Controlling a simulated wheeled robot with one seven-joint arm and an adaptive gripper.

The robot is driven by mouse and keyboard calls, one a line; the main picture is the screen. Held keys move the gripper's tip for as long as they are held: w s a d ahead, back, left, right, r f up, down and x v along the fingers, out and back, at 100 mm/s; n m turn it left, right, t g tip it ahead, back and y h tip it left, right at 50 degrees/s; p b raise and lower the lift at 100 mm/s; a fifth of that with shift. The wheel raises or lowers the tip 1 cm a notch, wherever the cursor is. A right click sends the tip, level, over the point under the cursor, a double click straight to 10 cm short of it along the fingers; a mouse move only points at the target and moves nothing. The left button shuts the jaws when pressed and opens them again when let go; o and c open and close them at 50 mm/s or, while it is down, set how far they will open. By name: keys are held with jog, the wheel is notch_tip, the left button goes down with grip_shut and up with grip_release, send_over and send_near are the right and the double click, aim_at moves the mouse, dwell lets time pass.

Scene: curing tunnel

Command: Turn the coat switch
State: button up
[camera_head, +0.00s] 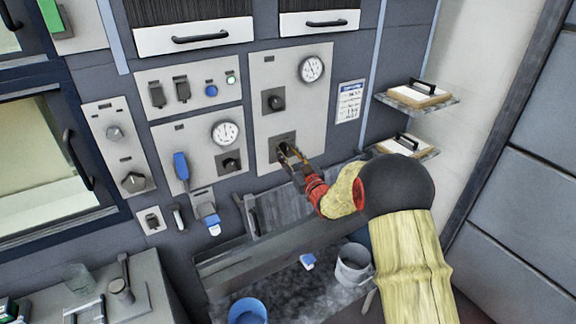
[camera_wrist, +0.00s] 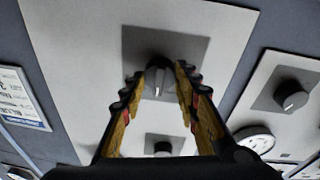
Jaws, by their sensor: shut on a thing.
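My gripper (camera_head: 288,154) reaches the lower dark rotary switch (camera_head: 281,146) on the tall light-grey panel, and its fingers close around it. In the wrist view the grey round knob (camera_wrist: 158,82) with a pale pointer line sits between the fingertips of my gripper (camera_wrist: 160,84), on a square grey plate. My gripper is shut on this knob, and the fingers partly hide its sides. No label naming the coat switch is readable. A similar knob (camera_head: 275,101) sits higher on the same panel, below a round gauge (camera_head: 311,68).
A panel to the left carries another gauge (camera_head: 226,132) and a dark knob (camera_head: 230,163). A blue-handled device (camera_head: 181,166) hangs beside them. Two shelves with clipboards (camera_head: 417,93) jut out at right.

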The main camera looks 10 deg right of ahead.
jog(key=n+b, duration=0.2)
jog(key=b, duration=0.1)
jog(key=n+b, duration=0.2)
jog(key=shift+f+y, duration=0.25)
jog(key=shift+y, duration=0.05)
jog(key=n+b, duration=0.4)
jog(key=shift+d+y, duration=0.1)
jog(key=shift+y, duration=0.3)
jog(key=n+b, duration=0.4)
jog(key=shift+n+g+y+b, duration=0.3)
jog(key=shift+n+g+y, duration=0.1)
jog(key=shift+r+n+b, duration=0.15)
jog(key=shift+n+b, duration=0.8)
jog(key=shift+n, duration=0.25)
jog(key=o, duration=1.2)
jog(key=shift+c, duration=0.2)
jog(key=r+v, duration=0.1)
jog(key=v, duration=1.1)
jog(key=shift+f, duration=0.3)
